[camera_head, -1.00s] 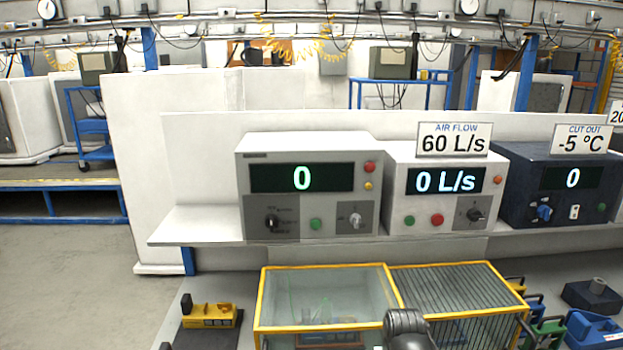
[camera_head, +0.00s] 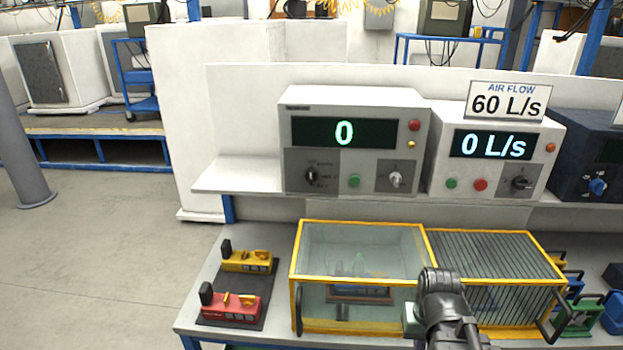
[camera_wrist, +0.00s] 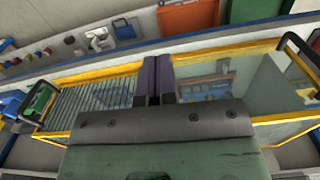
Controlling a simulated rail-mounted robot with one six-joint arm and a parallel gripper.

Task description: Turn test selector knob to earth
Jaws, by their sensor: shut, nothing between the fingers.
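A grey test unit (camera_head: 355,100) with a green "0" display stands on the shelf. On its lower left panel is a black pointer knob (camera_head: 310,176) ringed by small labels, too small to read, so its setting is unclear. This looks like the test selector knob. A lighter grey knob (camera_head: 396,179) is on its right panel. My arm is at the lower right of the head view, in front of the yellow-framed case; its fingertips are not clear there. In the wrist view my gripper (camera_wrist: 158,80) has its two purple fingers together, empty, over the case and away from the knobs.
The yellow-framed glass case (camera_head: 360,228) fills the bench below the shelf. The air-flow unit (camera_head: 495,150) stands right of the test unit, then a dark blue unit (camera_head: 590,150). Yellow (camera_head: 247,261) and red (camera_head: 232,307) devices sit on a dark mat at the left.

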